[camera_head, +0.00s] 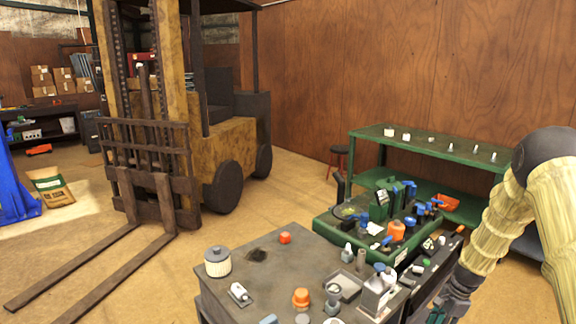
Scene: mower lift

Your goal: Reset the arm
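My arm comes in from the right side, with a pale yellow cover and a dark joint. It bends down towards the bottom edge. My gripper (440,312) is dark and low in the picture, at the right end of the grey workbench (215,297). The bottom edge cuts it off and its fingers are too small and dark to read. I cannot tell whether it is open or shut, or whether it touches anything.
The workbench holds a white filter (217,262), an orange cap (301,298) and a metal can (378,290). A cluttered green cart (335,229) adjoins it. Behind stands a green shelf (440,146). A forklift (225,135) is at left, with floor around it.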

